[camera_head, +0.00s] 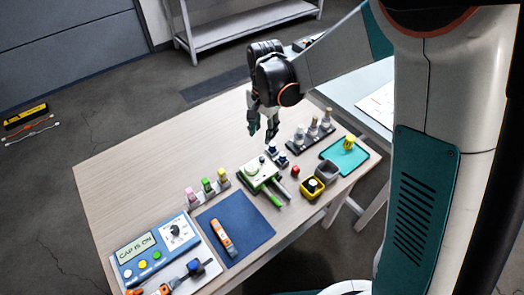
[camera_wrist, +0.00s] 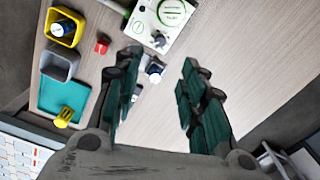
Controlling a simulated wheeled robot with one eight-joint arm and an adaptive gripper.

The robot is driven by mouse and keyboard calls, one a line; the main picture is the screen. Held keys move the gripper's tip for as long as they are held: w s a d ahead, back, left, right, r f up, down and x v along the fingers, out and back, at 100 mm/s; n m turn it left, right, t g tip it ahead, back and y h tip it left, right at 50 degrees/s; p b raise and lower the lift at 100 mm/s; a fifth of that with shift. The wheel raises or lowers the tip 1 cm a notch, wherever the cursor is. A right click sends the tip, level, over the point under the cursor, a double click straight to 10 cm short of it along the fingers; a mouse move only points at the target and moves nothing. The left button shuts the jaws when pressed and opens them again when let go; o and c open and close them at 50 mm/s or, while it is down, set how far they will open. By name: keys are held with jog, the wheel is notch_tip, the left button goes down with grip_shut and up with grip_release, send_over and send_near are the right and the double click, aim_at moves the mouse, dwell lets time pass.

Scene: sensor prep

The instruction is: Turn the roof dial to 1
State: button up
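A small white-and-green box (camera_head: 261,172) stands on the table, with a round white part and a small dark knob on its top. In the wrist view the box (camera_wrist: 163,17) shows at the top edge, with a green ring and a grey knob (camera_wrist: 159,40); its setting is unreadable. I cannot tell for sure whether this knob is the roof dial. A blue panel (camera_head: 158,257) reading "CAP IS ON" carries another dark dial (camera_head: 175,232) on a white plate. My gripper (camera_head: 263,134) is open and empty above the table, behind the box; its fingers are spread in the wrist view (camera_wrist: 161,70).
Small blue-and-white parts (camera_head: 278,156) lie beside the box. A red knob (camera_head: 295,171), a yellow bin (camera_head: 312,193), a grey bin (camera_head: 327,171) and a teal tray (camera_head: 352,160) stand to the right. A blue mat (camera_head: 245,215) holds an orange tool. The table's far left is clear.

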aim_at(262, 158)
notch_tip(262, 158, down, 13)
jog(key=b, duration=0.4)
jog(key=shift+w+a, duration=0.1)
grip_shut()
